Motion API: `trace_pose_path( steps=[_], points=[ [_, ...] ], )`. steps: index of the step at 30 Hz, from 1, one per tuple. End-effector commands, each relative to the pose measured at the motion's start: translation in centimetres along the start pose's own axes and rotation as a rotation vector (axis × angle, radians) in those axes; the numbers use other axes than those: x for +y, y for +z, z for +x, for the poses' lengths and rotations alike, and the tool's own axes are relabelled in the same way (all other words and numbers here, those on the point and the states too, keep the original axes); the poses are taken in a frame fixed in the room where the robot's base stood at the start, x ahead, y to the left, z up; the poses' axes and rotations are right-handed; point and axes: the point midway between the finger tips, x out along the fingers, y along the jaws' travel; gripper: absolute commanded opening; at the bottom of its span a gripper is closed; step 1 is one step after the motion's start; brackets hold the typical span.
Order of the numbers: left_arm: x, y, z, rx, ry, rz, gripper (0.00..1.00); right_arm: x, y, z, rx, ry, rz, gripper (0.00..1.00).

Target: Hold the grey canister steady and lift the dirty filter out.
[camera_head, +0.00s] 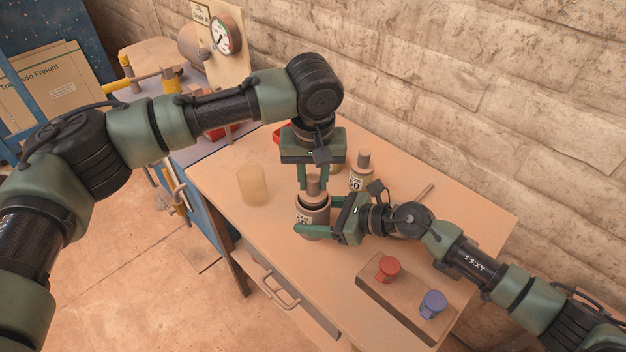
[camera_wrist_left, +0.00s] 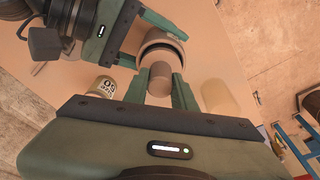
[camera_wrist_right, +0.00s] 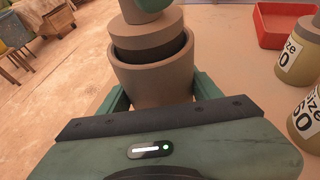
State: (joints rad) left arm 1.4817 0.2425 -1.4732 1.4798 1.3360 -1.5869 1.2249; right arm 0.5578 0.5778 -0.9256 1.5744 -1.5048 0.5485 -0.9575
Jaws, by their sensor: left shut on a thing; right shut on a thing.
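The grey canister (camera_head: 312,224) stands upright on the workbench, open at the top. My right gripper (camera_head: 312,218) is shut on its sides from the right; the canister (camera_wrist_right: 150,78) also fills the middle of the right wrist view. The dirty filter (camera_wrist_right: 148,38), brownish with a dark band, sits in the canister with its top above the rim. My left gripper (camera_head: 313,183) comes down from above and is shut on the filter's narrow top knob (camera_wrist_left: 160,78). The filter's lower part is hidden inside the canister.
A pale beige cylinder (camera_head: 252,187) stands left of the canister. Labelled bottles (camera_head: 360,174) stand behind, near a red tray (camera_wrist_right: 285,25). A block with a red knob (camera_head: 387,268) and a blue knob (camera_head: 432,304) lies at the front right. The stone wall borders the bench.

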Motion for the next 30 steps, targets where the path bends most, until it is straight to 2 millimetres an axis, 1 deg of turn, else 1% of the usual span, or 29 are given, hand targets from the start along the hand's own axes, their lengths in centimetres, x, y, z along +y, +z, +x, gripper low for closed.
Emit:
trace_pose_path(
  steps=[30],
  points=[
    [0.0,-0.6,-4.1,0.001,0.000,0.000,0.00,0.0,0.1,0.0,-0.001,0.000,0.000,0.05]
  ],
)
